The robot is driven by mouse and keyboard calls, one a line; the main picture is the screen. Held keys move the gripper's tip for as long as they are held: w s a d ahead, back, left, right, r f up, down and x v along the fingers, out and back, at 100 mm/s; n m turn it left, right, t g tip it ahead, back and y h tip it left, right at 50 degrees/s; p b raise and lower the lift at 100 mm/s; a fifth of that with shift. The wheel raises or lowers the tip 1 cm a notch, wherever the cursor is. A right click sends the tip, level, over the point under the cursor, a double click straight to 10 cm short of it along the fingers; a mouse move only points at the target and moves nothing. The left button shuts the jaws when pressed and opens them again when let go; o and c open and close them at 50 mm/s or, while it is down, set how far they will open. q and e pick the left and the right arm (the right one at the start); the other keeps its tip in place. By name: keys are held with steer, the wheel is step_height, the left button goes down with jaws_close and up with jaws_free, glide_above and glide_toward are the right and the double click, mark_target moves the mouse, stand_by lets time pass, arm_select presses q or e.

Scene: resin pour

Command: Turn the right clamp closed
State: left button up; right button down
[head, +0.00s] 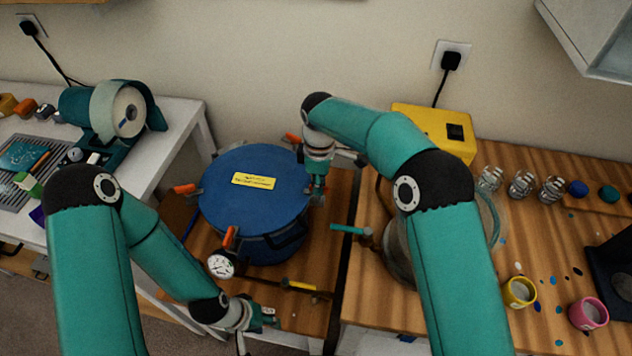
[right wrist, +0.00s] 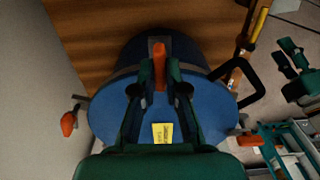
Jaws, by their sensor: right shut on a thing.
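The pressure pot's blue lid (head: 240,195) carries a yellow label and has clamps with orange handles around its rim. The back clamp (head: 292,138), left clamp (head: 185,188) and front clamp (head: 230,237) show in the head view. My right gripper (head: 318,192) is at the lid's right edge, its fingers pointing down, and hides the right clamp there. In the right wrist view the right clamp's orange handle (right wrist: 158,66) lies between the fingers of my right gripper (right wrist: 158,92), which is shut on it. My left gripper (head: 268,317) is low in front of the pot; its jaws are too small to read.
A pressure gauge (head: 221,265) sits at the pot's front. A teal-handled valve (head: 350,229) is to its right, and a yellow box (head: 436,130) stands behind my right arm. Yellow (head: 519,292) and pink (head: 588,313) cups stand on the right bench.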

steer(key=shift+w+d+r, duration=0.1)
steer(key=shift+w, duration=0.05)
steer(key=c, duration=1.2)
jaws_free()
step_height(320, 180, up, 12)
